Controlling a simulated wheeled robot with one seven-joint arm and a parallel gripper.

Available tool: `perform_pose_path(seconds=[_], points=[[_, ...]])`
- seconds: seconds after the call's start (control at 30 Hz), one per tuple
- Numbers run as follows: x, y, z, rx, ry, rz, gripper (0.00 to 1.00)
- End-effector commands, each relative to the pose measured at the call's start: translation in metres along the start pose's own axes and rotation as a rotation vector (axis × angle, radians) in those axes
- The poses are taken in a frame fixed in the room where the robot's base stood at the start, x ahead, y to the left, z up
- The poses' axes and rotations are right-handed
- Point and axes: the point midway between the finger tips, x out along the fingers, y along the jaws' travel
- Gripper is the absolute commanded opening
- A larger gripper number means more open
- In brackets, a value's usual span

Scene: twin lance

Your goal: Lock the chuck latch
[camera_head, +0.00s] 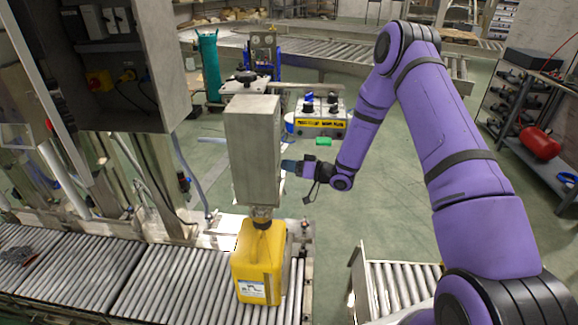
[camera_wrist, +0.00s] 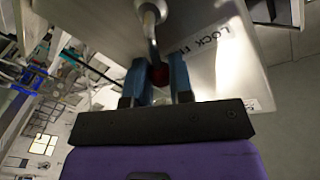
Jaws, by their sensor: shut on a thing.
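A label with the word LOCK (camera_wrist: 210,38) is on the housing just right of the lever. In the head view, my gripper (camera_head: 288,165) is at the right side of the tall grey housing (camera_head: 252,150). The latch is hidden there.
A yellow jug (camera_head: 262,265) stands on the roller conveyor (camera_head: 175,280) directly under the housing. A grey cabinet (camera_head: 120,65) hangs at upper left. A second roller conveyor (camera_head: 405,285) is at lower right. The green floor right of the housing is partly open.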

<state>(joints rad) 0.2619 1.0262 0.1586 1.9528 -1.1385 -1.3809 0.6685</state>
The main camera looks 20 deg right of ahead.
Motion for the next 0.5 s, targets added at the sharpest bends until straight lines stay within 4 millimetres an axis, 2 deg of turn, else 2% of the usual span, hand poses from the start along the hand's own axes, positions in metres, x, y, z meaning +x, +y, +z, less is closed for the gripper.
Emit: perform_pose_path(seconds=[0.27,0.5], points=[[-0.002,-0.006,0.001,-0.131,0.028,-0.019,0.00],[-0.004,-0.016,0.004,-0.339,0.070,-0.048,0.00]])
